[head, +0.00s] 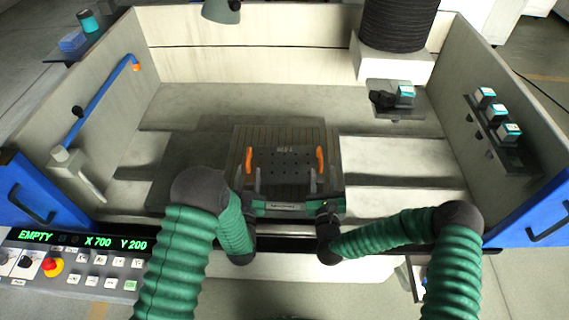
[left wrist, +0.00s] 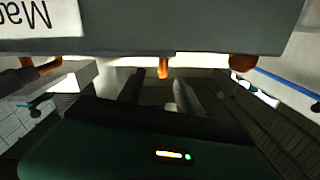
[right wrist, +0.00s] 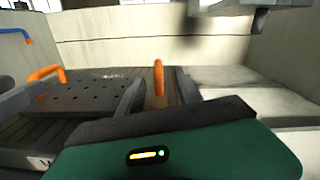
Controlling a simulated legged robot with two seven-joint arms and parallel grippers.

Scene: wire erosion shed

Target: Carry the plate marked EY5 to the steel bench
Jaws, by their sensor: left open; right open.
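The plate (head: 284,170) is dark, with rows of holes and an orange handle on its left (head: 249,160) and right (head: 320,160) sides. It lies flat on a ribbed table in the machine tank. Its small pale marking is too blurred to read surely. The plate also shows in the right wrist view (right wrist: 85,95). My left gripper (head: 252,182) is open at the near end of the left handle. My right gripper (head: 323,182) is open at the right handle, which stands between its fingers (right wrist: 158,85). Contact cannot be told. I cannot identify the steel bench.
Tank walls stand left, right and behind; the front edge (head: 375,247) lies under my forearms. A black bellows column (head: 398,22) and a shelf with a teal-topped item (head: 404,95) are at back right. A control panel (head: 75,262) reads EMPTY. A blue pipe (head: 100,98) is on the left.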

